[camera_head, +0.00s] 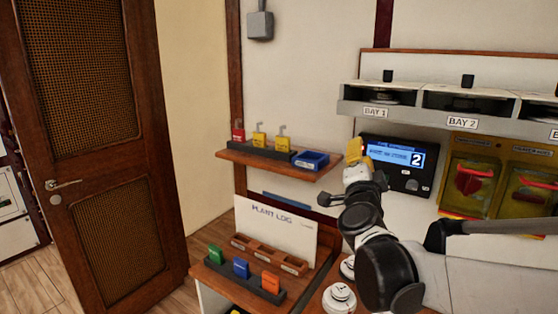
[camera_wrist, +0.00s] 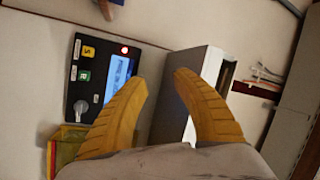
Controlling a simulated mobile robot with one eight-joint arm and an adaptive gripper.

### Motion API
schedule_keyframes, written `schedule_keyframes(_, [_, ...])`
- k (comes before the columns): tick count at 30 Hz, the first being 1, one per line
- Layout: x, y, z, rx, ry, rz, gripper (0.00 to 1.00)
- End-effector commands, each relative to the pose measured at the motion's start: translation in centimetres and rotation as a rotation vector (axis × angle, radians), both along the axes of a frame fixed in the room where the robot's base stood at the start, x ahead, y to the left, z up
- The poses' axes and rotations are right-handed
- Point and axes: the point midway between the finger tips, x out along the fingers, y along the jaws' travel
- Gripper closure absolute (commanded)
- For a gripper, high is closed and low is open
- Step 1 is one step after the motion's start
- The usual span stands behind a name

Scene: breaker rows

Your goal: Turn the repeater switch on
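No switch with a readable "repeater" label shows in either view. A black control panel (camera_head: 398,163) with a lit blue display and a white "2" is on the wall. In the wrist view the same panel (camera_wrist: 95,80) shows a grey knob (camera_wrist: 80,111), a yellow key marked S (camera_wrist: 88,51), a green key marked R (camera_wrist: 84,76) and a small red light (camera_wrist: 125,50). My gripper (camera_head: 355,150) has yellow fingers and is in front of the panel's left edge. In the wrist view my gripper (camera_wrist: 160,76) is open, with nothing between its fingers.
A grey bay housing labelled BAY 1 (camera_head: 375,113) and BAY 2 (camera_head: 462,122) juts out above the panel. Yellow cases with red handles (camera_head: 474,178) are at right. A wooden shelf (camera_head: 235,157) holds coloured tags and a blue tray (camera_head: 310,160). A Plant Log board (camera_head: 272,228) stands below.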

Motion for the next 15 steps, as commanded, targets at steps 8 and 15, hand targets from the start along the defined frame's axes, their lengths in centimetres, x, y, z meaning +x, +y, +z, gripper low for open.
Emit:
schedule_keyframes(8, [-12.6, 7.8, -10.2, -0.564, 0.498, 0.445, 0.68])
schedule_keyframes(15, [-25.1, 4.7, -21.9, -0.840, 0.965, 0.586, 0.68])
